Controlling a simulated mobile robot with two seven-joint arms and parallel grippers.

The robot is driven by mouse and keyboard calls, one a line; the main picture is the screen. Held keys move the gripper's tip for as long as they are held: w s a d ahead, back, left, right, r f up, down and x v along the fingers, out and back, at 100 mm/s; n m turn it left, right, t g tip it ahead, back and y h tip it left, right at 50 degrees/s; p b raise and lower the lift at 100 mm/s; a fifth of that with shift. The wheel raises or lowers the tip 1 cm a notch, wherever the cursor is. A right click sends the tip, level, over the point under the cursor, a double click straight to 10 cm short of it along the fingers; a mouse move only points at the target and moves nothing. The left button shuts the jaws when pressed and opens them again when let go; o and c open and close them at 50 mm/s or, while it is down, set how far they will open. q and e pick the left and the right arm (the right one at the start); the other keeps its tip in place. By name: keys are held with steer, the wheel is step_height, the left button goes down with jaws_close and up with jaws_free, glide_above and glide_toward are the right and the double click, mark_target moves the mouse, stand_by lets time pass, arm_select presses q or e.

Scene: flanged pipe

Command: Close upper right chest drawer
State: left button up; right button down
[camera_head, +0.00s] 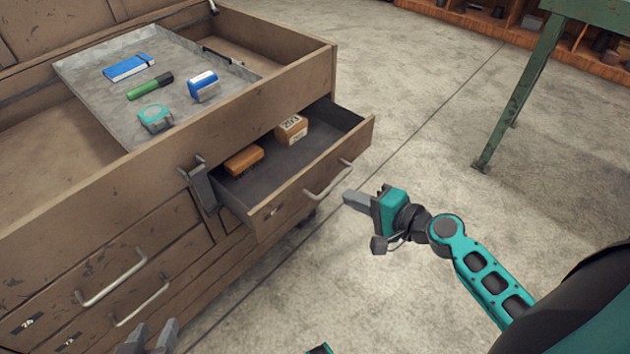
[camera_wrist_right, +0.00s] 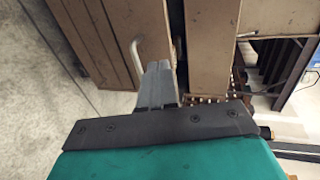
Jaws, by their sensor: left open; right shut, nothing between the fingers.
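The upper right drawer (camera_head: 335,180) of the brown chest is pulled out. Its dark inside holds an orange-brown block (camera_head: 243,160) and a tan labelled box (camera_head: 291,129). A metal bar handle (camera_head: 328,181) is on its front. My right gripper (camera_head: 350,199) is shut and empty, just off the drawer front near the handle's right end. Its shut fingers (camera_wrist_right: 156,84) also show in the right wrist view, beside a handle (camera_wrist_right: 137,62); contact cannot be told. My left gripper (camera_head: 150,340) is open at the bottom edge, below the left drawers, partly cut off.
The chest's top compartment is open and holds a grey tray (camera_head: 85,75) with a blue notebook, a green marker, a blue-white item and a teal tape measure. Shut drawers (camera_head: 110,275) are at lower left. A green table leg (camera_head: 515,100) stands at right. The floor between is clear.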

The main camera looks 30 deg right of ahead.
mark_target(303, 176)
steer(key=x, duration=1)
steer(key=shift+w+a+r+b, duration=0.2)
steer(key=shift+w+r+b, duration=0.1)
steer(key=shift+r, duration=0.05)
arm_select(q)
steer(key=shift+w+d, duration=0.1)
steer(key=shift+w, duration=0.1)
arm_select(e)
steer(key=shift+w+a, duration=0.2)
steer(key=shift+w, duration=0.2)
arm_select(q)
steer(key=shift+w+f+h+b, duration=0.15)
steer(key=shift+w+f+b, duration=0.1)
steer(key=shift+w+b, duration=0.35)
steer(key=shift+w+f+h+b, duration=0.15)
steer(key=shift+w+f+b, duration=0.1)
steer(key=shift+w+b, duration=0.35)
arm_select(e)
steer(key=w+a, duration=0.4)
steer(key=w, duration=0.7)
steer(key=shift+w+a, duration=0.35)
steer(key=shift+a, duration=0.05)
arm_select(q)
steer(key=shift+s+f, duration=0.1)
steer(key=shift+s, duration=0.05)
arm_select(e)
steer(key=shift+s, duration=0.1)
